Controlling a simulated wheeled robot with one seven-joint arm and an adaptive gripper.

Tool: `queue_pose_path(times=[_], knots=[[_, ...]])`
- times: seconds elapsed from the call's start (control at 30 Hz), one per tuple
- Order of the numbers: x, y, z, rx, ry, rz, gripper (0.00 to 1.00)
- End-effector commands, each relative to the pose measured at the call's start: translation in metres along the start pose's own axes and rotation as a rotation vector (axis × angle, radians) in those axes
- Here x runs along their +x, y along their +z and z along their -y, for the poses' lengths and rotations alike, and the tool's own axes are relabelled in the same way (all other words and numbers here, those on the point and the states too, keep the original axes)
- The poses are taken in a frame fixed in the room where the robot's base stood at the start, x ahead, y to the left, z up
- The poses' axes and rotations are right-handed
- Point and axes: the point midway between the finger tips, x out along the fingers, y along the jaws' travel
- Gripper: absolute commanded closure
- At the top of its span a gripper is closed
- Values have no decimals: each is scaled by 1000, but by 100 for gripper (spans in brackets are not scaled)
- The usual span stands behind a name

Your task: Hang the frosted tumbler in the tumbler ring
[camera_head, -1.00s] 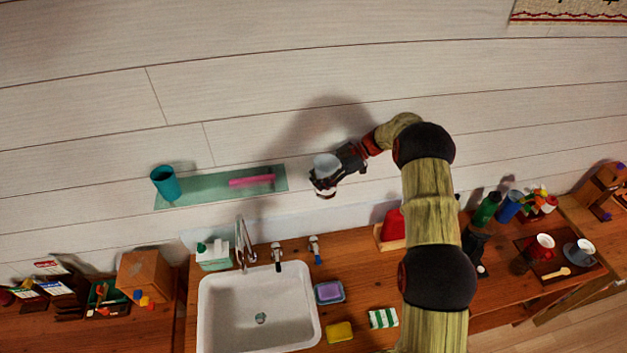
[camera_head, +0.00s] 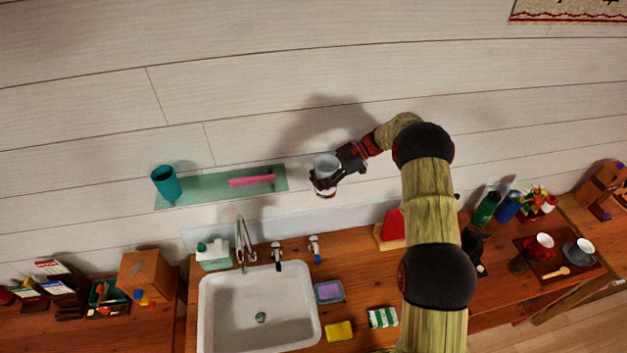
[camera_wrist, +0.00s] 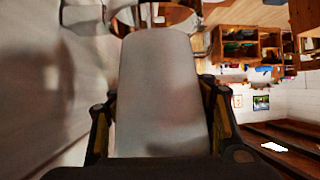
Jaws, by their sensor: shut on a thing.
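The frosted tumbler (camera_head: 326,164) is pale and translucent, held close to the wall right of the glass shelf. My gripper (camera_head: 325,178) is shut on it. In the wrist view the tumbler (camera_wrist: 158,95) fills the middle, with the dark fingers of my gripper (camera_wrist: 160,125) on both sides. Shiny curved metal, seemingly the tumbler ring (camera_wrist: 125,17), shows at the tumbler's far end. I cannot tell whether that end is inside a loop or only in front of it. In the head view the ring is mostly hidden by my gripper and the tumbler.
A glass shelf (camera_head: 215,188) holds a teal cup (camera_head: 165,183) and a pink object (camera_head: 252,180). Below are the white sink (camera_head: 220,310), its faucet (camera_head: 243,245) and a soap dish (camera_head: 329,291). A red item (camera_head: 391,229) stands on the counter right of my gripper.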

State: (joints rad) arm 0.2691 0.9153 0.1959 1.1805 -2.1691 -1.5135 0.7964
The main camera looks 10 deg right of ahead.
Motion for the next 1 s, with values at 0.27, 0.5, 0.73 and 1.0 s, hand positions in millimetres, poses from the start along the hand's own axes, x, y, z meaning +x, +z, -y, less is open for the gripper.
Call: queue_pose_path(times=[0.27,0.5,0.73,1.0], knots=[[4,7,0,0,0,0,88],[6,13,0,0,0,0,88],[10,18,0,0,0,0,88],[13,25,-1,0,0,0,88]])
